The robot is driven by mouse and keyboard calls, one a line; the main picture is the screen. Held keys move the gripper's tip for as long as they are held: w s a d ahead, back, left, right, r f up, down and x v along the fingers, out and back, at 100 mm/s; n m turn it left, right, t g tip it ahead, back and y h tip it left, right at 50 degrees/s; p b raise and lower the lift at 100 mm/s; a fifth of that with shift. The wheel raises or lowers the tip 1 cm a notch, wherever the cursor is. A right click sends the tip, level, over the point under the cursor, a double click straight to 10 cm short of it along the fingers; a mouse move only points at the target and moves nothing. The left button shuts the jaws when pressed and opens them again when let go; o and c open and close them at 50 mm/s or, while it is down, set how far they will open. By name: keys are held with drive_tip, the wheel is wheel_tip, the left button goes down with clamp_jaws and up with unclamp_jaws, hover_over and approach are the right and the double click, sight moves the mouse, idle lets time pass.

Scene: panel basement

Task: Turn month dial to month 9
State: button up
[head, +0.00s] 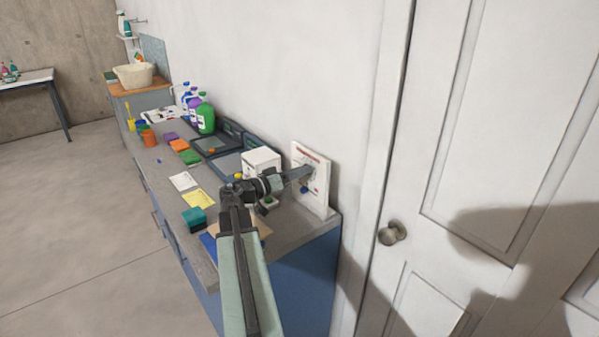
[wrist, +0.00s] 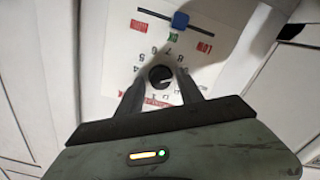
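The month dial (wrist: 160,76) is a round black knob with a pale mark, set on a white panel (wrist: 117,63) with a ring of printed numbers. In the wrist view my gripper (wrist: 160,79) has one finger on each side of the dial. The fingers are apart, and I cannot tell whether they touch it. The number it points to is too small to read surely. In the head view the white panel (head: 322,196) stands upright at the worktop's right end, with my gripper (head: 308,172) in front of it, hiding the dial.
A blue slider (wrist: 180,20) sits in a dark slot above the dial, between red labels. A white box (head: 261,160) stands left of the panel. The worktop (head: 165,158) holds colored blocks, cards and bottles. A white door (head: 480,120) is at the right.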

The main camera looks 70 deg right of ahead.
drive_tip(key=shift+w, duration=0.1)
drive_tip(key=v, duration=0.7)
drive_tip(key=shift+w+a, duration=0.2)
drive_tip(key=shift+a, duration=0.15)
